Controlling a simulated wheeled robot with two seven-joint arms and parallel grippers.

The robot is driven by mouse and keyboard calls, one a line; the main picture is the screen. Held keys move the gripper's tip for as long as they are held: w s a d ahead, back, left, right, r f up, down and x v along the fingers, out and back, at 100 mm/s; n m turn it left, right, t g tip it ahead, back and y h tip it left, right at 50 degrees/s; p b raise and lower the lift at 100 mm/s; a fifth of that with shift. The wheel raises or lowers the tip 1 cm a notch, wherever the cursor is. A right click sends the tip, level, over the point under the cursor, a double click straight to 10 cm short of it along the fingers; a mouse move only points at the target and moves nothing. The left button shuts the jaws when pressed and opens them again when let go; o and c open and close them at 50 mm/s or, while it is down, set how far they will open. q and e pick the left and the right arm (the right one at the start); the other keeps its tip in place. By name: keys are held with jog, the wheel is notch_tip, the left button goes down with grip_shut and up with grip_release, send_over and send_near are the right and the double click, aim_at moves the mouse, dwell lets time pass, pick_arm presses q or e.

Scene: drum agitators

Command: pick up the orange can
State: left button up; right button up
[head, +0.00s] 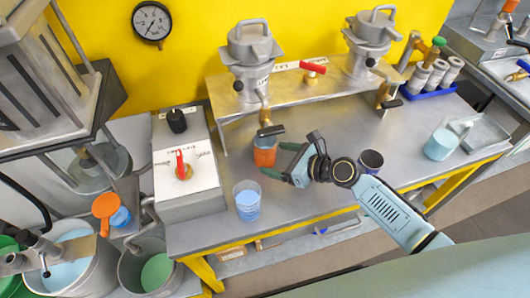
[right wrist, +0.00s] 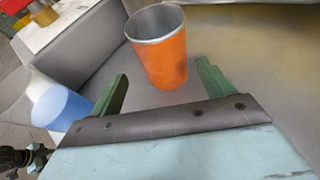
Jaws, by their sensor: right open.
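The orange can (head: 265,153) stands upright on the metal table, below the left tap of the raised shelf. In the right wrist view the orange can (right wrist: 163,60) is open at the top, with a grey inside. My right gripper (head: 284,162) is just to the right of and in front of the can. In the right wrist view its green fingers (right wrist: 160,85) are spread apart, empty, with the can just beyond them and roughly between them. I cannot tell whether either finger touches it. My left gripper is not in view.
A clear beaker of blue liquid (head: 247,203) stands left of the gripper. A dark cup (head: 370,161) stands right of it. A control box (head: 186,165) is at left, and a tap (head: 267,122) hangs above the can.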

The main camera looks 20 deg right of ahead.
aim_at(275, 155)
jog(key=x, duration=0.1)
jog(key=b+x, duration=0.1)
jog(key=x, duration=0.2)
jog(key=shift+w+d, duration=0.1)
jog(key=shift+w, duration=0.4)
jog(key=shift+w+f+b, duration=0.15)
jog(key=shift+w+b, duration=0.05)
jog(key=shift+b, duration=0.1)
jog(key=shift+a, duration=0.25)
jog(key=c, duration=0.9)
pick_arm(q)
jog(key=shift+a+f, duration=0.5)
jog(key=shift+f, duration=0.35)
pick_arm(e)
jog(key=shift+c, duration=1.4)
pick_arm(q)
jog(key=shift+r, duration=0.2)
pick_arm(e)
jog(key=shift+r, duration=0.2)
